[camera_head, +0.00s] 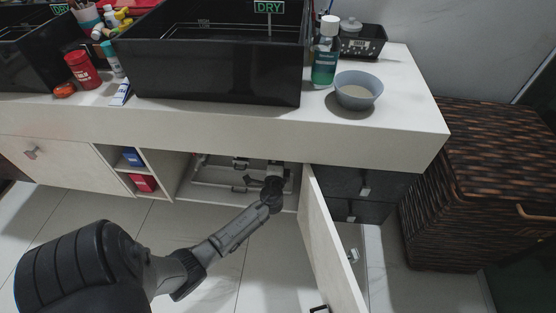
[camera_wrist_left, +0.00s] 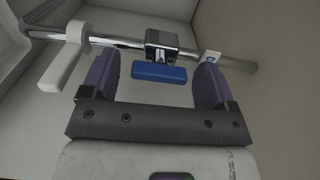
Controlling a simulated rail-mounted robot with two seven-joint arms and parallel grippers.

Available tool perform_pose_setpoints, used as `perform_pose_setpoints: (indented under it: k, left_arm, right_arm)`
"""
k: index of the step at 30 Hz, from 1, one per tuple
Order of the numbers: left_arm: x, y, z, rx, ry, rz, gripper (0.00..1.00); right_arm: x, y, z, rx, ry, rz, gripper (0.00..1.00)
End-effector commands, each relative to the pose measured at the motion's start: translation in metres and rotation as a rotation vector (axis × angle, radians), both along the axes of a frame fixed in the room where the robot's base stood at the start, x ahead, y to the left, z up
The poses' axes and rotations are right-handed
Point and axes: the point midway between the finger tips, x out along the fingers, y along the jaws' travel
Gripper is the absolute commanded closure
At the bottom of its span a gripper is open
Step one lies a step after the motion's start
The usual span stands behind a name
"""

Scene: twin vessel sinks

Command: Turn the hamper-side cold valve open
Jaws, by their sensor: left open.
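The cold valve in the left wrist view has a dark and chrome body (camera_wrist_left: 161,42) on a chrome pipe (camera_wrist_left: 125,43) and a blue handle (camera_wrist_left: 159,73). The handle looks roughly parallel to the pipe. My left gripper (camera_wrist_left: 156,80) is open, with one finger on each side of the blue handle and a visible gap at both ends. In the head view my left gripper (camera_head: 275,177) reaches into the open cabinet under the hamper-side sink, and the valve is hard to make out there. My right gripper is not in view.
The open cabinet door (camera_head: 326,240) stands just right of my left arm. A white curved part (camera_wrist_left: 64,62) and a small white tag (camera_wrist_left: 212,57) are near the pipe. The wicker hamper (camera_head: 480,185) stands right of the counter (camera_head: 415,125). A black vessel sink (camera_head: 215,82) is above.

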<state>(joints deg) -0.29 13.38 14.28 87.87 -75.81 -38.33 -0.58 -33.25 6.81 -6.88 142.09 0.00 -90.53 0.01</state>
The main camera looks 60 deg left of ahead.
Motion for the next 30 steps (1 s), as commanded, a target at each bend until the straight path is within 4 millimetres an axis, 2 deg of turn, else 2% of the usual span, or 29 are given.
perform_pose_setpoints:
  k: [5,21,30]
  left_arm:
    - [-0.007,-0.009,0.001,-0.001,0.002,-0.001,0.19]
    - [-0.067,-0.087,0.002,-0.002,0.002,0.000,0.19]
    - [-0.082,-0.108,0.000,0.001,0.001,0.000,0.19]
  right_arm:
    - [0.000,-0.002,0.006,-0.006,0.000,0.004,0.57]
    - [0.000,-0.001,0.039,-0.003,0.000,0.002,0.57]
    - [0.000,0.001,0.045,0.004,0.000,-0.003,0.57]
